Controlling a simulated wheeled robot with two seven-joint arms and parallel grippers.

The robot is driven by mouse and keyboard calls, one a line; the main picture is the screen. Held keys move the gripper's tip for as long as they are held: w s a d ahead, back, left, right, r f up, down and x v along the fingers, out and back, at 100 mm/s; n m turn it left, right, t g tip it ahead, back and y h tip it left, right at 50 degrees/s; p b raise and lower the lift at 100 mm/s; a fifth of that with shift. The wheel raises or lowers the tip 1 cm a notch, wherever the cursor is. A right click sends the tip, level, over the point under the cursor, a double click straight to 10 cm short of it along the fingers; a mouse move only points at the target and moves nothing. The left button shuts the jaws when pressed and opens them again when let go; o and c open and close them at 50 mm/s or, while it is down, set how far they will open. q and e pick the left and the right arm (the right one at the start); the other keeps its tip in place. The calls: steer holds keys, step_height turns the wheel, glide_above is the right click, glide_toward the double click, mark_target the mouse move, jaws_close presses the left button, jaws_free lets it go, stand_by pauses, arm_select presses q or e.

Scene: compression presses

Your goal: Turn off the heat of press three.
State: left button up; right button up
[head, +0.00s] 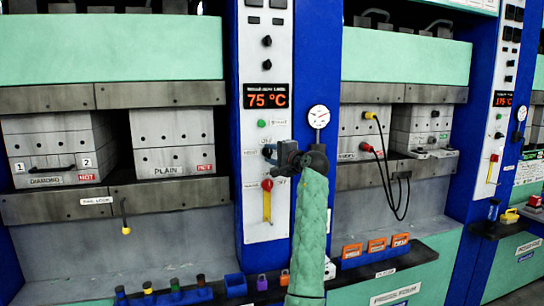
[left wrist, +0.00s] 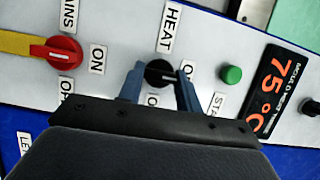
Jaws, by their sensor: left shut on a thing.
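The control panel (head: 264,215) on the blue column has a red display (head: 267,95) reading 75 °C. The black heat knob (left wrist: 160,73) sits beside the HEAT label (left wrist: 172,27) in the left wrist view. My left gripper (left wrist: 160,85) is shut on this knob, with one blue finger on either side. In the head view my left gripper (head: 272,153) reaches the panel from the right and covers most of the knob. The knob's exact pointing is hard to tell. My right gripper is in neither view.
A red mains switch (head: 267,185) on a yellow plate sits below the knob, and a green button (head: 262,123) above it. A round gauge (head: 319,117) is to the right. Black cables (head: 386,175) hang in the press beyond. Coloured padlocks and blocks line the lower ledge.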

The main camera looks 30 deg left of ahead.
arm_select(q)
steer(key=shift+f, duration=0.1)
steer(key=o, duration=1)
steer(key=shift+s+d, duration=0.15)
steer(key=shift+d, duration=0.25)
steer(key=shift+b+v, duration=1)
steer(key=shift+v, duration=2.45)
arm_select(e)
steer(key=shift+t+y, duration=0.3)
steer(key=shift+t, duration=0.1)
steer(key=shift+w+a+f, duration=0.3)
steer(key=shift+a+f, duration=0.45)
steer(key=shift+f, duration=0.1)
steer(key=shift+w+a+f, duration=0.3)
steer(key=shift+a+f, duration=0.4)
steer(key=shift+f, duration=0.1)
